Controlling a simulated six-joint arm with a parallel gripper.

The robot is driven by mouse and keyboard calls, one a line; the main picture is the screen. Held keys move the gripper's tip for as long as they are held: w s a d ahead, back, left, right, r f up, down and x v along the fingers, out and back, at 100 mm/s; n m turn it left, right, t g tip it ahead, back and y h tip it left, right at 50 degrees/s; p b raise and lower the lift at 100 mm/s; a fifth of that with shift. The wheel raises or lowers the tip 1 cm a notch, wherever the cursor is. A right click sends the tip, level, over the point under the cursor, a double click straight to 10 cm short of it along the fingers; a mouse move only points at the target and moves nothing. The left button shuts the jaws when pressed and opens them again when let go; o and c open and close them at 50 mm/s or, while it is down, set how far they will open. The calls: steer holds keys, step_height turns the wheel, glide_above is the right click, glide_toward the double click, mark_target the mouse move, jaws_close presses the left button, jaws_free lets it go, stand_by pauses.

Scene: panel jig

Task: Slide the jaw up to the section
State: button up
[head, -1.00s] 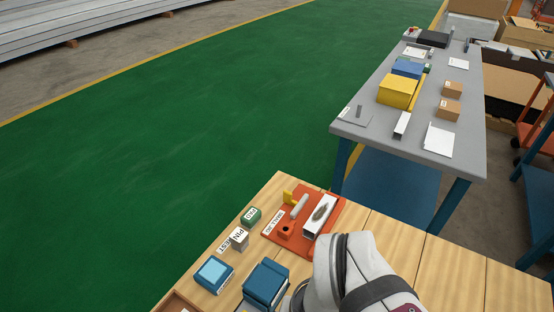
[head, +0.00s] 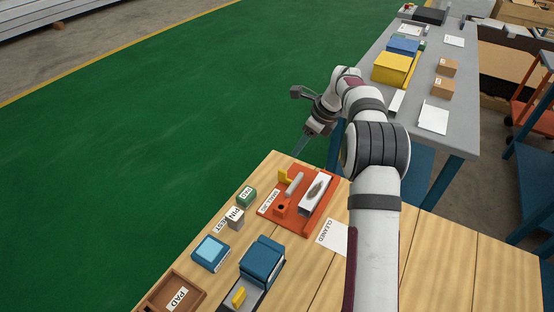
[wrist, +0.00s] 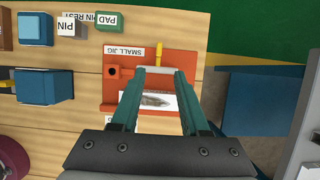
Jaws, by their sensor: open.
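The orange jig plate (head: 306,225), labelled SMALL JIG, lies on the wooden bench. On it a light grey bar (head: 294,184), which looks like the jaw, stands between a yellow handle (head: 284,178) and a white section (head: 316,192) with a dark patch on top. A gap shows between bar and section in the head view. My gripper (head: 301,148) is open and empty above the jig's far side. In the wrist view its teal fingers (wrist: 160,74) appear on either side of the grey bar (wrist: 160,69); whether they touch it I cannot tell. They partly hide the section (wrist: 156,101).
An orange block with a hole (head: 281,210) sits on the plate's near-left corner. A green PAD block (head: 246,197), a PIN block (head: 235,218) and blue boxes (head: 262,258) stand to the left. A CLEANED sheet (head: 332,238) lies to the right. A grey table (head: 440,75) is behind.

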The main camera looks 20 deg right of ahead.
mark_target(283, 171)
steer(key=x, duration=1.4)
steer(key=shift+w+a+f, duration=0.1)
steer(key=shift+a+f, duration=0.1)
steer(key=shift+f, duration=0.15)
jaws_close()
stand_by(0.4)
